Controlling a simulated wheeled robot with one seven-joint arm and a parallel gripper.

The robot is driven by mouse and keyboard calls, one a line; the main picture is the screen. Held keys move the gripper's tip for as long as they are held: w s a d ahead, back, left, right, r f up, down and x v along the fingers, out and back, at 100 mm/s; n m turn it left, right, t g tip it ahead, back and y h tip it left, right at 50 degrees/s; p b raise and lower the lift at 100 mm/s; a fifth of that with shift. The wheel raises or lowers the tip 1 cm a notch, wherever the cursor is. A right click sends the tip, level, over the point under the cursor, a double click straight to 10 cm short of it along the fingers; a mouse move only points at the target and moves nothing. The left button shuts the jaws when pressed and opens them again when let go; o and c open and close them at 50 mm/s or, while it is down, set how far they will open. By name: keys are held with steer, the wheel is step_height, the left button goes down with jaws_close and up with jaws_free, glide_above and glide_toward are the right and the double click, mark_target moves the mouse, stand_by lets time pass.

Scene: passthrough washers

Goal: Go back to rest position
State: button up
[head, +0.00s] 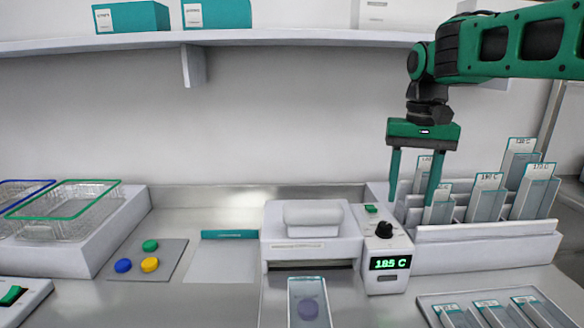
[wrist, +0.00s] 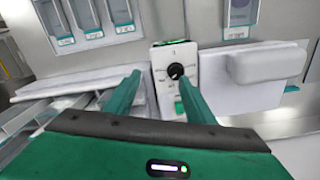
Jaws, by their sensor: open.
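My gripper (head: 413,192) hangs from the green arm at the upper right of the head view, pointing down. Its two green fingers are apart and nothing is between them. The fingertips are over the left end of the rack of labelled pouches (head: 487,200), beside the control box; I cannot tell whether they touch anything. In the wrist view the fingers of my gripper (wrist: 160,88) stand spread on both sides of the control box's black knob.
The control box (head: 388,252) reads 185 C, with the white sealer (head: 311,236) left of it. A pouch (head: 307,302) holding a purple disc lies in front. A tray (head: 495,308) stands front right, wire baskets (head: 70,202) left, a shelf (head: 260,36) above.

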steer(key=s+d+f+m, duration=0.1)
steer(key=s+d+f, duration=0.3)
steer(key=s, duration=0.4)
steer(key=s+d+f, duration=0.4)
steer(key=s+f, duration=0.3)
steer(key=s, duration=0.2)
steer(key=s+d+f+m, duration=0.1)
steer(key=s+d+f, duration=0.3)
steer(key=s, duration=0.5)
step_height(320, 180, down, 2)
steer(key=shift+f+m, duration=0.1)
steer(key=shift+m, duration=0.2)
steer(key=shift+w+f, duration=0.2)
steer(key=shift+w, duration=0.55)
steer(key=shift+s, duration=0.1)
